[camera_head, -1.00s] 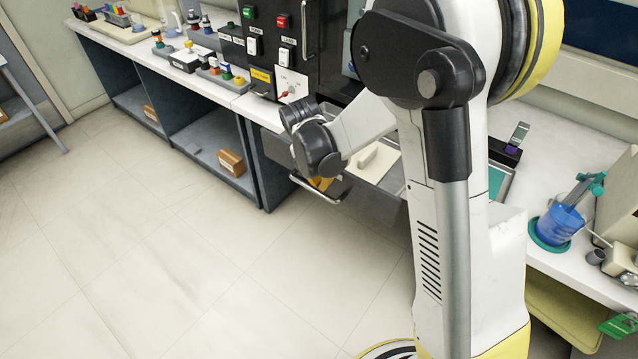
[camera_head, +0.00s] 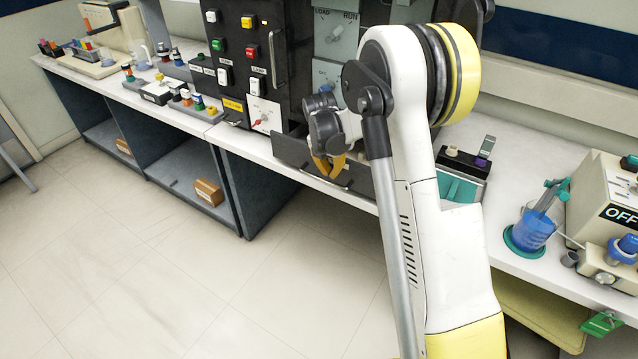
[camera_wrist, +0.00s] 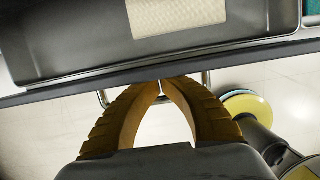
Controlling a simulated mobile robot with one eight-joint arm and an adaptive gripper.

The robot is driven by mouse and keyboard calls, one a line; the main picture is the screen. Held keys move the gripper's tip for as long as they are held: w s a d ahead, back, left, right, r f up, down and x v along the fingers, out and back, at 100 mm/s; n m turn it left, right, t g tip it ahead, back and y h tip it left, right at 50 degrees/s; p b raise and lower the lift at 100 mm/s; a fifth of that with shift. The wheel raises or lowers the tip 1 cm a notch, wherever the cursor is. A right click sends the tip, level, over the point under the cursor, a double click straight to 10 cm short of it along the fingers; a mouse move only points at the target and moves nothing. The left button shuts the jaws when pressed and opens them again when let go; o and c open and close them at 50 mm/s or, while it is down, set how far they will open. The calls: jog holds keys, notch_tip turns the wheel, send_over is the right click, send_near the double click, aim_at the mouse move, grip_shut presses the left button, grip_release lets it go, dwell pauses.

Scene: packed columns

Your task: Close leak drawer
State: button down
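The drawer (camera_head: 292,152) shows in the head view as a dark grey front low on the black cabinet, just above the white bench edge. My arm hides its right part. In the wrist view a grey tray with a raised rim (camera_wrist: 60,70) and a beige panel (camera_wrist: 175,14) fills the top. How far it is out I cannot tell. A thin metal handle (camera_wrist: 206,80) shows behind my fingers. My gripper (camera_head: 328,174) has yellow-brown fingers in front of the drawer. In the wrist view its fingertips (camera_wrist: 162,83) meet at the tray's front edge, with nothing seen between them.
The black cabinet (camera_head: 284,80) carries coloured buttons and switches. Small parts line the bench to its left. To the right stand a teal-and-black box (camera_head: 462,172), a blue cup (camera_head: 532,230) and a beige OFF machine (camera_head: 606,195). The floor in front is clear.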

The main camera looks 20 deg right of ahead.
jog(key=shift+w+d, duration=0.6)
jog(key=shift+d, duration=0.2)
jog(key=shift+w+d, duration=0.55)
jog(key=shift+d, duration=0.25)
